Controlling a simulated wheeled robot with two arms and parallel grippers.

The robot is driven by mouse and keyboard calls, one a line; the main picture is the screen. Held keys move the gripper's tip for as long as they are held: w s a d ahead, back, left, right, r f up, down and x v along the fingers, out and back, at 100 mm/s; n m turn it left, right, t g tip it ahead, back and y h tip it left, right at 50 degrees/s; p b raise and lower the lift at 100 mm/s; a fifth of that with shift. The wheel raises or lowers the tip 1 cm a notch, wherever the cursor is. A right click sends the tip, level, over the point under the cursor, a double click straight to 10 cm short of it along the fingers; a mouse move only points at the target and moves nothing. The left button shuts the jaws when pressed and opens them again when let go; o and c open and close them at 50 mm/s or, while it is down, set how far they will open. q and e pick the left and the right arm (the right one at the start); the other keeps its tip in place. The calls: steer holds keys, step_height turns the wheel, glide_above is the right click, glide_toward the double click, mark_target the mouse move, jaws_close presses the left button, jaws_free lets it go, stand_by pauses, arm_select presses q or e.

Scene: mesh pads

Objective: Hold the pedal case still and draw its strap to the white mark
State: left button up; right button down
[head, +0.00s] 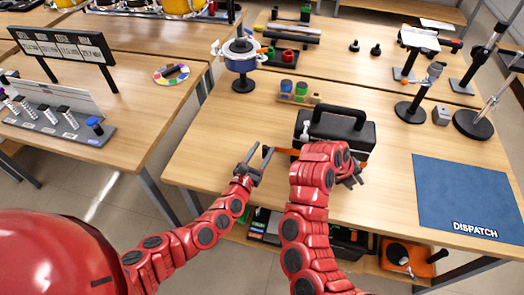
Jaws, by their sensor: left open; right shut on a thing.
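The black pedal case (355,129) stands on the middle table with its handle up. An orange strap (284,151) sticks out leftward from its lower left side. A small white piece (305,131) shows at the case's left end; I cannot tell if it is the white mark. My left gripper (258,160) is open and empty, just left of the strap's free end. My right gripper (354,175) is shut at the case's front, apparently on the case; my own wrist hides most of the contact and the case's front left.
A blue DISPATCH mat (466,195) lies at the right. A blue round device on a stand (241,60) and a wooden block with colored jars (298,92) stand behind. Black stands (410,109) are at the back right. The table left of the strap is clear.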

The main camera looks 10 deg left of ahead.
arm_select(q)
steer(key=v, duration=1.2)
arm_select(e)
steer(key=c, duration=0.5)
jaws_free()
steer(key=shift+c, duration=0.2)
